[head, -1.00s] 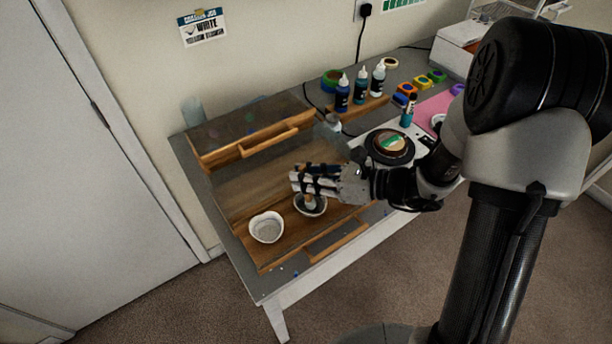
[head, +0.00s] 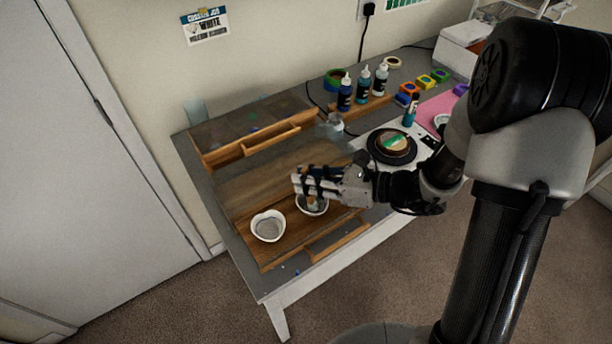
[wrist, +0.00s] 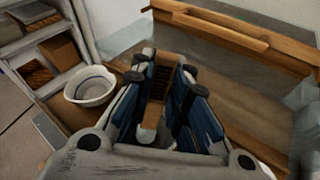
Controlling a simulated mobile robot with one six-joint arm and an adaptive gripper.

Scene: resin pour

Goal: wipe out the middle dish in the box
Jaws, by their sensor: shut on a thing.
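The wooden box (head: 290,240) lies open on the grey table. Inside it, a white heart-shaped dish (head: 267,226) stands at the left, with greyish contents or a grey inside. Another white dish (head: 313,209) is to its right, under my gripper (head: 301,182) and partly hidden by it. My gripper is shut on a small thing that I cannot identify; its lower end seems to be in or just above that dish. In the wrist view, my dark blue finger pads (wrist: 163,75) nearly fill the middle, and a white dish with a dark band (wrist: 91,88) stands left of them.
Wooden rails (head: 265,138) edge the box. A glass-like clear jar (head: 333,124) stands behind my gripper. A dark round turntable (head: 391,146) is to the right, with several bottles (head: 362,86) behind it. A pink mat (head: 437,108) lies farther right.

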